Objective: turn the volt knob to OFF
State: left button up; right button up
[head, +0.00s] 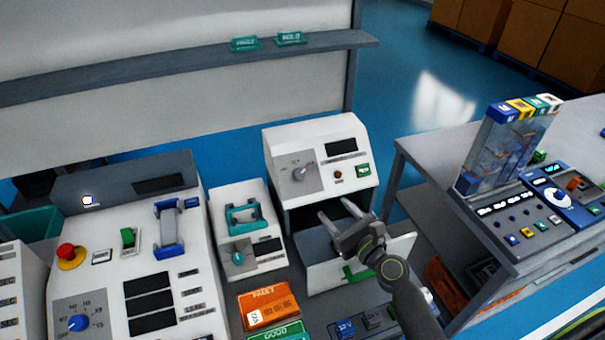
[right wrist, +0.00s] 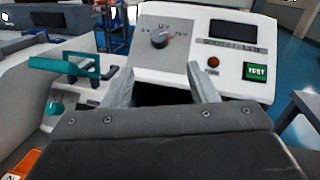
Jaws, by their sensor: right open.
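The volt knob (head: 299,173) is a grey dial on a grey plate at the upper left of the white tester (head: 345,185). My right gripper (head: 336,211) is open and empty, in front of and below the tester's panel. In the right wrist view its fingers (right wrist: 160,72) stand apart below the knob and do not touch it. My left gripper is not in view.
The tester has a dark screen (head: 341,146), a red button (right wrist: 213,62) and a green TEST button (right wrist: 255,72). A white drawer front (head: 325,270) stands out below. A device with a teal handle (head: 244,216) stands left. A side table (head: 440,190) stands right.

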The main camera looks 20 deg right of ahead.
jog(key=x, duration=0.4)
send_near(301, 175)
jog(key=x, duration=0.4)
jog(key=shift+w, duration=0.1)
jog(key=b+x, duration=0.1)
jog(key=x, duration=0.2)
jog(key=shift+w, duration=0.25)
jog(key=shift+w+a, duration=0.15)
jog(key=shift+w, duration=0.35)
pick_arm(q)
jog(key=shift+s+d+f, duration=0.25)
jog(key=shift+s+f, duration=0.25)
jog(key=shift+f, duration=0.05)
pick_arm(e)
jog(key=shift+c, duration=0.4)
jog(key=c, duration=0.9)
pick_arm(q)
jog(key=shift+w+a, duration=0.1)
